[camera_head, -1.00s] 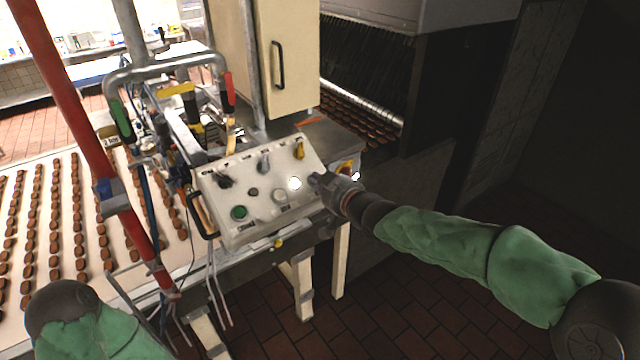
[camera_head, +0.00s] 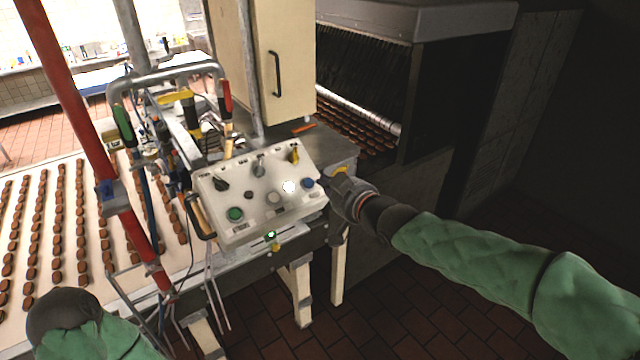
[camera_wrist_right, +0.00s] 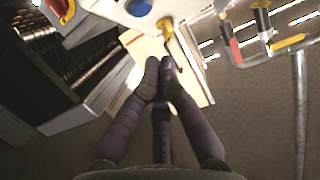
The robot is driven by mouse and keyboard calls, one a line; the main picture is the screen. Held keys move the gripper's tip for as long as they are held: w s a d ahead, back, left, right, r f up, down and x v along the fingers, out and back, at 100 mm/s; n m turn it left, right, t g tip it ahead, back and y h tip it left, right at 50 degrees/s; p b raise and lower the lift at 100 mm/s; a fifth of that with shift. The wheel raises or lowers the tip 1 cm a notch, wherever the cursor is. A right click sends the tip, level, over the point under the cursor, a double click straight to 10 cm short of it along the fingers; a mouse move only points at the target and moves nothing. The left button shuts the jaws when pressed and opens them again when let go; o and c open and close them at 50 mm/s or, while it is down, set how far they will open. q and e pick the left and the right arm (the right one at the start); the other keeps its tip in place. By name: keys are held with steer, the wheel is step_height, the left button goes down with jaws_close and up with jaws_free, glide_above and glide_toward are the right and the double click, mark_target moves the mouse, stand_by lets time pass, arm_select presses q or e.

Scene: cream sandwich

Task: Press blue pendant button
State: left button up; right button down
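The pendant is a pale control box (camera_head: 222,190) with several knobs and buttons, in the middle of the head view. Its blue button (camera_head: 307,183) is at the right end of the box and uncovered. The blue button also shows at the top edge of the right wrist view (camera_wrist_right: 138,7). My right gripper (camera_head: 338,184) is just right of the box, apart from the blue button. In the right wrist view its fingers (camera_wrist_right: 160,68) are together with nothing visible between them. Of my left arm only a sleeve and dark joint show at lower left; its gripper is out of view.
A green light (camera_head: 270,235) glows below the box. A conveyor (camera_head: 110,235) with rows of brown biscuits runs at left. A red pole (camera_head: 75,90) and clamp-like metal frame stand left of the box. A cream cabinet (camera_head: 290,70) is behind. Floor at lower right is clear.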

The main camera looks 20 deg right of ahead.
arm_select(q)
steer(key=shift+w+a+r+p, duration=0.15)
steer(key=shift+w+r+p, duration=0.2)
steer(key=shift+p, duration=0.1)
arm_select(e)
steer(key=v, duration=0.5)
